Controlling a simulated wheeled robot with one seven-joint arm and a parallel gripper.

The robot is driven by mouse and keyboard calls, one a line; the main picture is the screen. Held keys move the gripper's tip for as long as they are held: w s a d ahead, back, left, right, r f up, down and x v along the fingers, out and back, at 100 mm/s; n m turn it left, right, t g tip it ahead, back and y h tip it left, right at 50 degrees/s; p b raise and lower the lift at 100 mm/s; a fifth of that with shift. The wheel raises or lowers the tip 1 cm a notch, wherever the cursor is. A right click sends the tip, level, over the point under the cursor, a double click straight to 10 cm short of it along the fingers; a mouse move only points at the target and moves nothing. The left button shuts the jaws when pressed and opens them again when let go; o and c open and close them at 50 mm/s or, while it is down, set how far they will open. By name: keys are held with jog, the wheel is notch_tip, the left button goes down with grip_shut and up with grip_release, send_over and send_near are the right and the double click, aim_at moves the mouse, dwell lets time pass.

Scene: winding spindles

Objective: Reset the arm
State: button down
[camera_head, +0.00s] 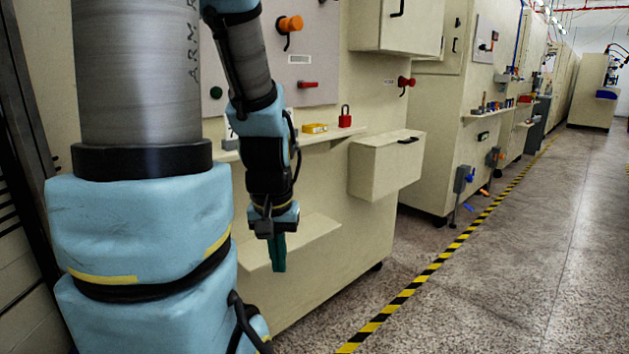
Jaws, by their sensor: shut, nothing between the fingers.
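My arm, light blue and grey, rises along the left side of the view and bends over, with its far end hanging down in the middle. My gripper (278,252) points down at that end, its green fingers together with nothing seen between them. It hangs in front of a low beige ledge (312,232) on the nearest machine cabinet. I cannot tell the exact gap between the gripper and the ledge.
A cabinet shelf (335,136) holds a red padlock (345,117) and a yellow box (315,128). A beige box (385,165) juts out to the right of my gripper. Orange (290,24) and red knobs (405,82) stick out. The aisle floor (520,260) beyond the striped line (440,262) is clear.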

notch_tip(320, 180, up, 14)
jog(key=p, duration=1.1)
